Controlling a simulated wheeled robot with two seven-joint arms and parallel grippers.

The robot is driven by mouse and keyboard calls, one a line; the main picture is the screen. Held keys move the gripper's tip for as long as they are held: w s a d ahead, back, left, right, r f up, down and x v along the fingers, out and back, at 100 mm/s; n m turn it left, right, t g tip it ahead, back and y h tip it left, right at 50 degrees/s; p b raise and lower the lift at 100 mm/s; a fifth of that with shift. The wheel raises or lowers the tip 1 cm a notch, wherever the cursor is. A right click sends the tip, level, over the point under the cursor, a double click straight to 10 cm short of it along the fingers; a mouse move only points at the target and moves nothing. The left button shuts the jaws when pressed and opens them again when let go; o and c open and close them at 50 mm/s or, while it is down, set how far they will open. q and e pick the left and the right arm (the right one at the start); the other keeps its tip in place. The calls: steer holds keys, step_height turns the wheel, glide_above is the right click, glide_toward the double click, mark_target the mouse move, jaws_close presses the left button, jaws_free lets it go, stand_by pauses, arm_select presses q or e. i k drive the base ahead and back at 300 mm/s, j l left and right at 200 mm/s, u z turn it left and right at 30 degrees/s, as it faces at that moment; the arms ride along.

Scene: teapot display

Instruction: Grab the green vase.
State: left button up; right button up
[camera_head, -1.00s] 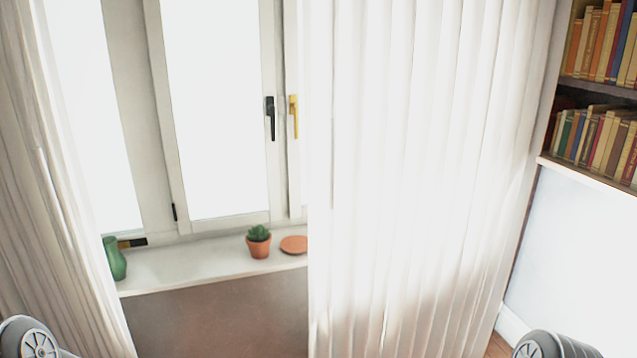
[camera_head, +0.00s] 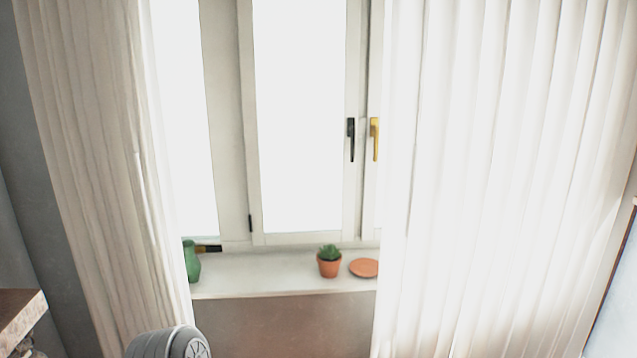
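The green vase (camera_head: 192,262) stands upright at the left end of the white windowsill (camera_head: 270,288). Its left side is partly hidden by the left curtain. A dark and tan object (camera_head: 209,248) lies just behind it on the sill. Neither of my grippers shows; only a rounded grey part of my own body is seen at the bottom edge, left of the middle.
A potted succulent (camera_head: 329,262) and a terracotta saucer (camera_head: 364,268) sit on the sill right of the vase. White curtains hang at the left (camera_head: 95,170) and right (camera_head: 500,180). A brown-topped ledge (camera_head: 18,312) juts in at the lower left.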

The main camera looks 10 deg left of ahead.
mark_target(193, 265)
steer(key=u, duration=1.3)
